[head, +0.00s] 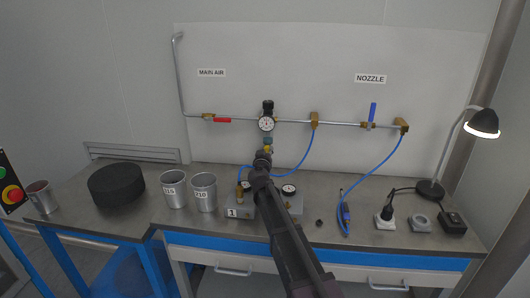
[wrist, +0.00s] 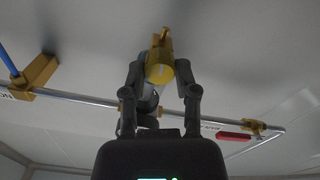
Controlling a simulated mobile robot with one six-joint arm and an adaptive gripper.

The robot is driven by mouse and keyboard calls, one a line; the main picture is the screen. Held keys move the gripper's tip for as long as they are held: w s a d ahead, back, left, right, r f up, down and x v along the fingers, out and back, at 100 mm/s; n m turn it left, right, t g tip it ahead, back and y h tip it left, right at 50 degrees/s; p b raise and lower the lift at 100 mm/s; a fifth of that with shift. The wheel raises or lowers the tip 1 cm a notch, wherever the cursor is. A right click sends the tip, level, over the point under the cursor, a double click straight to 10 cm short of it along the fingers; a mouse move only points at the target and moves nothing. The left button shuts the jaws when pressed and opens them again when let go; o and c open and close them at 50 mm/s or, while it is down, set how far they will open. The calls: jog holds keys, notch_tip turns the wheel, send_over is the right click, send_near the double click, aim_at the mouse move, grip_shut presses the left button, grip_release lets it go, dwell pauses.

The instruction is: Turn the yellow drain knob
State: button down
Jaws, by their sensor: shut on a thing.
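The yellow drain knob (head: 267,149) is at the bottom of the regulator bowl under the gauge on the wall panel. In the head view it is small and partly hidden by my gripper (head: 262,157), which reaches up to it from below. In the wrist view the yellow knob (wrist: 160,72) sits between the two fingers of my gripper (wrist: 162,78). The fingers are closed in on it from both sides. How far the knob is turned cannot be told.
A pressure gauge (head: 266,124) is on the air pipe above. A red valve handle (head: 222,120) is left, a blue handle (head: 373,112) right. Blue hoses (head: 372,181) hang to the bench. Metal cups (head: 204,194), a black disc (head: 116,184) and a lamp (head: 482,124) stand around.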

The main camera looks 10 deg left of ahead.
jog(key=n, duration=0.7)
jog(key=shift+n, duration=0.3)
jog(key=n, duration=0.7)
jog(key=shift+f, duration=0.1)
jog(key=shift+c, duration=1.9)
grip_release()
